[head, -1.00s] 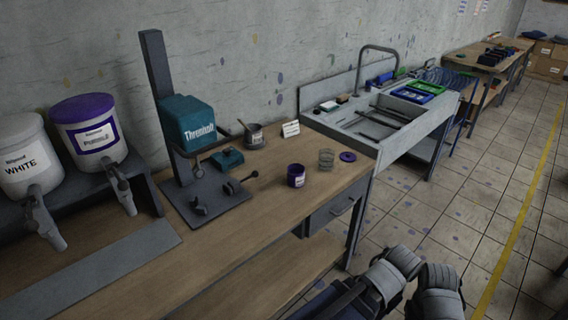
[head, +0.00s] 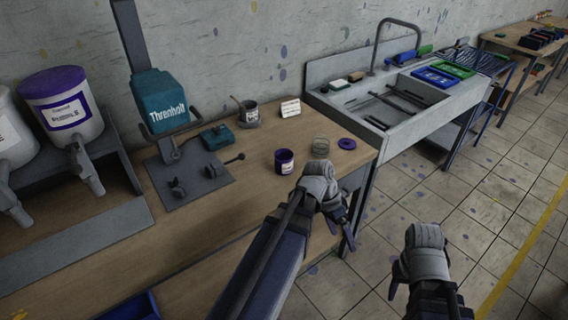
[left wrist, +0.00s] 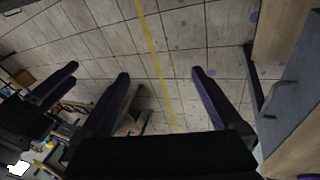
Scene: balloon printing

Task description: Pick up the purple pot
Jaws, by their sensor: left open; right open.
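The small purple pot (head: 284,161) with a white label stands upright on the wooden workbench (head: 240,218), near its right end. My left gripper (head: 335,212) is at the bench's front right edge, below and right of the pot and apart from it. In the left wrist view its two fingers (left wrist: 158,75) are spread with nothing between them, over floor tiles. My right gripper (head: 397,272) is over the floor, right of the bench, and is open and empty. The pot is not visible in the left wrist view.
A wire cup (head: 320,147) and a purple lid (head: 347,143) sit right of the pot. A teal press (head: 160,102), a dark pot (head: 249,114) and a white card (head: 290,108) stand behind. A sink (head: 395,98) adjoins the bench's right end.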

